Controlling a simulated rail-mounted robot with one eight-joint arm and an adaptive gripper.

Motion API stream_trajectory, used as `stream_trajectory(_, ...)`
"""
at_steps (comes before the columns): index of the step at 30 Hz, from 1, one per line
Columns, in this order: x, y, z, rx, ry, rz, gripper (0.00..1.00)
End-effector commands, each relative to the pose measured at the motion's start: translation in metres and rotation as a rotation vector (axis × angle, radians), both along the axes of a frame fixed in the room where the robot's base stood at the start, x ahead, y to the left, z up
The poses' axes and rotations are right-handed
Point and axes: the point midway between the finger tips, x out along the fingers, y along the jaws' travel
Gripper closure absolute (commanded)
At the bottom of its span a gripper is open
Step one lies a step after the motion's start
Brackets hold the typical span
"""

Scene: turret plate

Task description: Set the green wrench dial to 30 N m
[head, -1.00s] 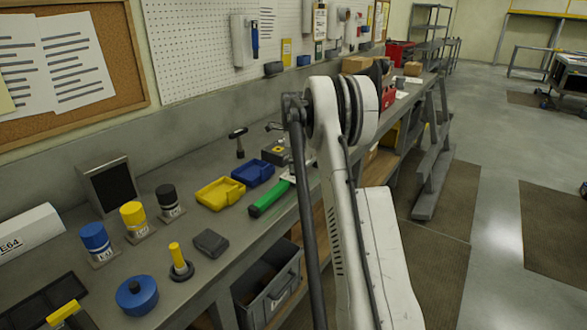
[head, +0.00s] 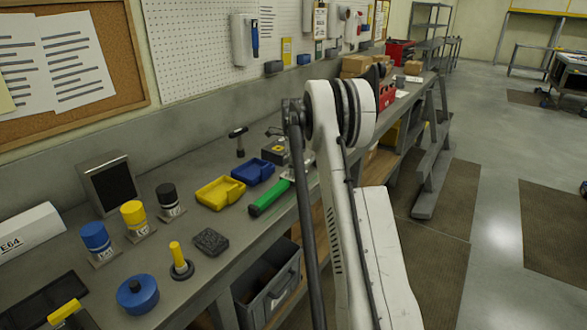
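A tool with a green handle (head: 270,197) lies on the workbench, its handle pointing to the lower left; I take it to be the green wrench. Its far end runs behind my arm, and no dial or scale can be read on it. My white arm stands in front of the bench, right of the green handle. My gripper is hidden behind the arm, so its fingers and their contact with the wrench do not show.
Yellow (head: 220,194) and blue (head: 253,172) trays lie behind the green handle. Blue (head: 97,238), yellow (head: 134,215) and black (head: 169,197) cylinders stand left. A dark block (head: 211,241) and blue round object (head: 137,294) lie near the front edge. A grey bin (head: 266,288) is below.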

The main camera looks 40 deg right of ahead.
Motion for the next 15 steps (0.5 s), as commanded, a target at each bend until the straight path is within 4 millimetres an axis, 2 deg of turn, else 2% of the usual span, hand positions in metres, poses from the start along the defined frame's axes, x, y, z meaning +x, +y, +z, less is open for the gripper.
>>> stream_trajectory(8, 0.0002, 0.0000, -0.0011, -0.001, 0.004, 0.061, 1.00)
stream_trajectory(15, 0.0006, -0.0002, -0.0021, -0.005, 0.014, 0.224, 1.00)
